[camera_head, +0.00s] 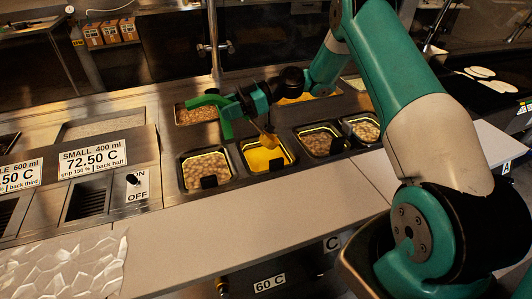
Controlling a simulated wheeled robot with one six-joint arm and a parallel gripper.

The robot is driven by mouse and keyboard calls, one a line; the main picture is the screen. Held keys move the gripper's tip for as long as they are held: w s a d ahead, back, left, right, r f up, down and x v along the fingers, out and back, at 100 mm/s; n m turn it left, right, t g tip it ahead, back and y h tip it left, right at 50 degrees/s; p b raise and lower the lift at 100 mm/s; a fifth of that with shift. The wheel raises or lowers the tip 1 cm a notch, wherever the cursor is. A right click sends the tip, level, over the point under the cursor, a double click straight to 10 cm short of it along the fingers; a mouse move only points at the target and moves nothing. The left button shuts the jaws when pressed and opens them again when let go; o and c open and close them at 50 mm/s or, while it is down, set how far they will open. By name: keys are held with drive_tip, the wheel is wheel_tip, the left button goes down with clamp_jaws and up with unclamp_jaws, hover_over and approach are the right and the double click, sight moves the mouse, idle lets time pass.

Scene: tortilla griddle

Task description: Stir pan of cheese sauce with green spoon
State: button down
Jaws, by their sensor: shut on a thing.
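The pan of yellow cheese sauce (263,158) sits in the counter, second from the left in the front row of pans. My gripper (246,104) is above and behind it, shut on the green spoon (209,101). The spoon's bright green part sticks out to the left of my gripper and bends down. A yellow-brown piece (269,140) hangs below my gripper at the sauce pan's back edge; it may be the spoon's coated end. I cannot tell whether it touches the sauce. The jaws are too small to make out.
Pans of pale, lumpy food stand on both sides, at left (205,172) and right (320,141). Another pan (197,114) lies behind. A dispenser panel (95,160) stands at left. The pale front counter (270,215) is clear. A metal post (214,45) rises behind.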

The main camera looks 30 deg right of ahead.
drive_tip(key=shift+r+p, duration=0.45)
drive_tip(key=shift+r, duration=0.35)
drive_tip(key=shift+r+p, duration=0.55)
drive_tip(key=shift+f, duration=0.1)
drive_tip(key=w+a+f+g+h+b, duration=0.1)
drive_tip(key=a+f+h+b, duration=0.4)
drive_tip(key=a+f+h, duration=0.1)
drive_tip(key=shift+w+a+f+g+h, duration=0.3)
drive_tip(key=shift+f+h, duration=0.6)
drive_tip(key=shift+f, duration=0.4)
drive_tip(key=shift+s+a, duration=0.1)
drive_tip(key=shift+a, duration=0.05)
